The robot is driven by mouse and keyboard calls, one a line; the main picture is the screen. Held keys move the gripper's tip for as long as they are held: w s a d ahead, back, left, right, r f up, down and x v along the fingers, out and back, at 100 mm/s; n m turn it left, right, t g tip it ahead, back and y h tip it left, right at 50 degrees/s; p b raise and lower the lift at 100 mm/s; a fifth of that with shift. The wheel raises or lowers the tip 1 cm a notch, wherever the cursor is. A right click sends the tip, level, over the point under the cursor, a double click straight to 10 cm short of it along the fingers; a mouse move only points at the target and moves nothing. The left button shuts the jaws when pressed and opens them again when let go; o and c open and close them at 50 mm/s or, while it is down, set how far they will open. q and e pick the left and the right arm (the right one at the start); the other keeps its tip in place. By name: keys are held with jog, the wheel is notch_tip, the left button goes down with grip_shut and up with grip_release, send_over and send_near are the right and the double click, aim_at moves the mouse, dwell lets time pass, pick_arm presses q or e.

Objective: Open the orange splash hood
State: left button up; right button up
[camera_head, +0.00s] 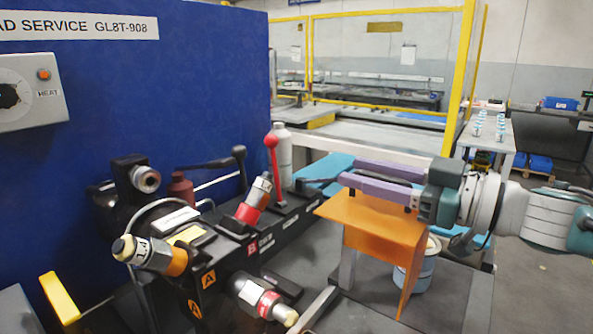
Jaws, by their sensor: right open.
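The orange splash hood (386,235) is a bent orange sheet right of the middle. Its top panel is roughly level and slopes slightly, and its front panel hangs down towards the grey bench. My right gripper (349,170) reaches in from the right, with two purple fingers spread apart. The fingers lie just above the hood's top panel in the picture, and nothing shows between them. I cannot tell whether the lower finger touches the hood. What lies under the hood is mostly hidden. My left gripper is not in view.
A black machine block (225,240) with fittings, a red-knobbed lever (272,143) and a grey bottle (282,150) stands left of the hood. A white-blue bucket (424,270) is partly hidden behind the hood. A blue panel (190,90) closes off the back left.

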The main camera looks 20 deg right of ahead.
jog(key=v, duration=0.8)
jog(key=shift+s+d+f, duration=0.1)
jog(key=shift+s+d, duration=0.15)
jog(key=shift+s, duration=0.05)
jog(key=shift+s+d, duration=0.35)
jog(key=shift+s, duration=0.15)
